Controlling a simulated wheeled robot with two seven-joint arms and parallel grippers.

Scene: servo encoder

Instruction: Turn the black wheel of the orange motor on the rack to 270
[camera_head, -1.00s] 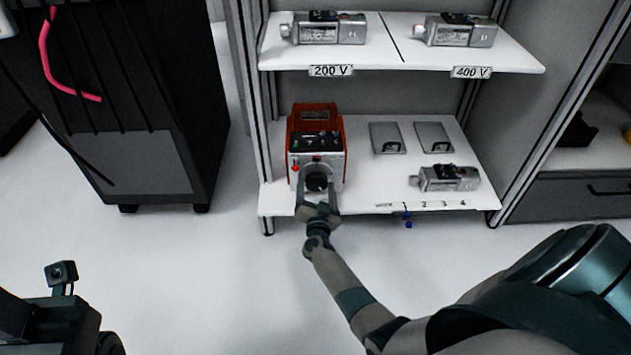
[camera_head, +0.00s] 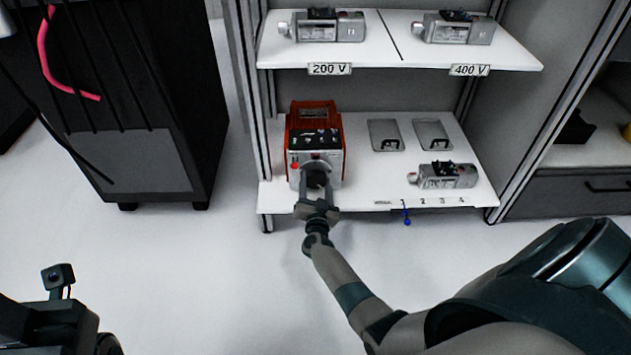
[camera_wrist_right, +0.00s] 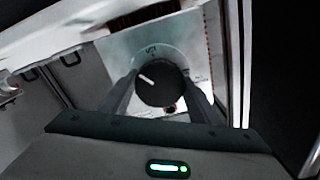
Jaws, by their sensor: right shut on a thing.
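The orange motor (camera_head: 313,112) stands at the left of the rack's lower shelf, its grey front face toward me. Its black wheel (camera_head: 317,179) is on that face, between the fingers of my right gripper (camera_head: 317,186). In the right wrist view the black wheel (camera_wrist_right: 161,84) has a white mark pointing to the upper left. There the two fingers of my right gripper (camera_wrist_right: 162,95) sit on either side of the wheel, shut on it. The dial's numbers are too blurred to read. My left arm shows at the lower left of the head view, but its gripper is out of view.
A grey motor (camera_head: 447,176) and two flat grey plates (camera_head: 386,135) are to the right on the lower shelf (camera_head: 375,190). Several grey motors stand on the upper shelf, labelled 200 V (camera_head: 329,69) and 400 V (camera_head: 469,70). A black cabinet (camera_head: 120,90) stands at left.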

